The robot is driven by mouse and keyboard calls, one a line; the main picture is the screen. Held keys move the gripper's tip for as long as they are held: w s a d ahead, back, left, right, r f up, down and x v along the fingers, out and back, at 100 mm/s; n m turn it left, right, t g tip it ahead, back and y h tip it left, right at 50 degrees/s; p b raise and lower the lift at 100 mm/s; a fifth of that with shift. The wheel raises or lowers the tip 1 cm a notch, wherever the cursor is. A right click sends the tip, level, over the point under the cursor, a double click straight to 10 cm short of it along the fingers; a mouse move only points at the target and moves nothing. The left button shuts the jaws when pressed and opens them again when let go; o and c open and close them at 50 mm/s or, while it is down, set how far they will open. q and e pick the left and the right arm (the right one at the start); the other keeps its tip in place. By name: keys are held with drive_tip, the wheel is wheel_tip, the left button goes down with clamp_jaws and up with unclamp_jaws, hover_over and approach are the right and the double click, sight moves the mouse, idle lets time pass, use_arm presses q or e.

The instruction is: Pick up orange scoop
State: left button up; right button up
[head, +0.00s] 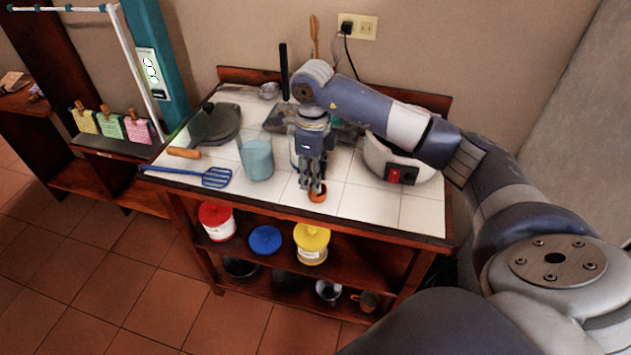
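The orange scoop (318,196) lies on the white tiled counter (375,205), near its front edge. Only a small part of it shows, as the gripper hides the rest. My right gripper (314,189) points down right at the scoop, with its fingers over or around it. I cannot tell whether the fingers are closed on it. My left gripper is not in view.
A light blue canister (256,160) and a blue slotted spatula (214,177) are left of the gripper. A dark lidded pan (214,124) stands at the back left. A white cooker (385,162) is on the right. Jars fill the shelf below.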

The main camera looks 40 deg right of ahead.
wheel_tip(320, 180, down, 3)
drive_tip(key=shift+d+r, duration=0.1)
drive_tip(key=shift+r, duration=0.05)
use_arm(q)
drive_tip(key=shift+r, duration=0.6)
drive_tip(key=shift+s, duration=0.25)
use_arm(e)
clamp_jaws()
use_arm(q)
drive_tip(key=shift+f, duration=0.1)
use_arm(e)
drive_tip(key=shift+w+r, duration=0.1)
drive_tip(key=shift+r, duration=0.4)
wheel_tip(320, 180, up, 2)
drive_tip(key=shift+r+b, duration=0.1)
drive_tip(key=shift+b, duration=0.65)
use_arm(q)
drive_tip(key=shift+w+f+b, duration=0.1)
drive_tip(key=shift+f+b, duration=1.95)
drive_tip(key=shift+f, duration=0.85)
use_arm(e)
drive_tip(key=s+a+r, duration=0.1)
drive_tip(key=s+a, duration=0.8)
drive_tip(key=a, duration=0.4)
drive_tip(key=shift+a+r, duration=0.2)
drive_tip(key=shift+r, duration=0.2)
